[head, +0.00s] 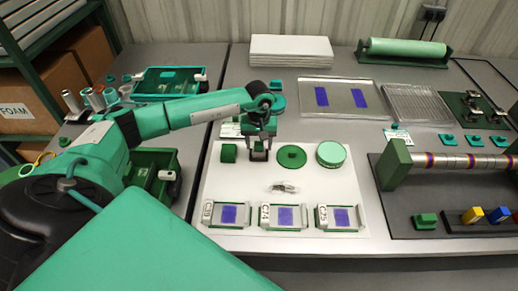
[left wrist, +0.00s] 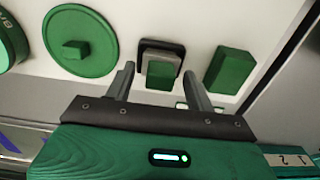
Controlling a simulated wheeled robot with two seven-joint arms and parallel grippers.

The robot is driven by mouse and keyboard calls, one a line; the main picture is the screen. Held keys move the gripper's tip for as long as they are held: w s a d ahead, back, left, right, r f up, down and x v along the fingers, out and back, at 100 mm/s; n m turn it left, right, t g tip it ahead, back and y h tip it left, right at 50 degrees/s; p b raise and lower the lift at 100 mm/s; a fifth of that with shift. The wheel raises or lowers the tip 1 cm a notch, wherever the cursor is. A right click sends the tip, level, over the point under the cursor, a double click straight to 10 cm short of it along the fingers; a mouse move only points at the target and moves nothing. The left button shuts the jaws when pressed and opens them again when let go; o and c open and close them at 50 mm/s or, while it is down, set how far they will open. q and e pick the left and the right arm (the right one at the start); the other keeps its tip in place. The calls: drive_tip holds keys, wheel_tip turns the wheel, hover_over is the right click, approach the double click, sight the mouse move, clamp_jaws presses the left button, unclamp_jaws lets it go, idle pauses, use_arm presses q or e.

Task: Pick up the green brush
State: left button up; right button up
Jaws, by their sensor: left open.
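My left gripper (head: 260,152) is open above the white mat (head: 215,190), pointing down. In the left wrist view its two fingers (left wrist: 158,82) stand apart. Between and beyond them sits a small block with a dark rim, grey side and green face (left wrist: 161,72), which looks like the green brush; I cannot be sure. In the head view the gripper mostly hides it. A plain green block (head: 229,153) stands just left of the gripper; it also shows in the left wrist view (left wrist: 230,70). The fingers appear to touch nothing. My right gripper is not in view.
A green disc with a knob (head: 292,156) and a round green tin (head: 331,154) stand right of the gripper. A small clear packet (head: 284,188) lies in front. Several framed trays (head: 285,217) line the mat's front. A green toolbox (head: 168,82) stands behind my left arm.

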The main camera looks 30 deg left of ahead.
sight(259, 143)
use_arm(q)
drive_tip(key=shift+f, duration=0.25)
drive_tip(key=c, duration=0.7)
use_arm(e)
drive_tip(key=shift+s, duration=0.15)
use_arm(q)
drive_tip(key=shift+r, duration=0.1)
drive_tip(key=shift+c, duration=0.3)
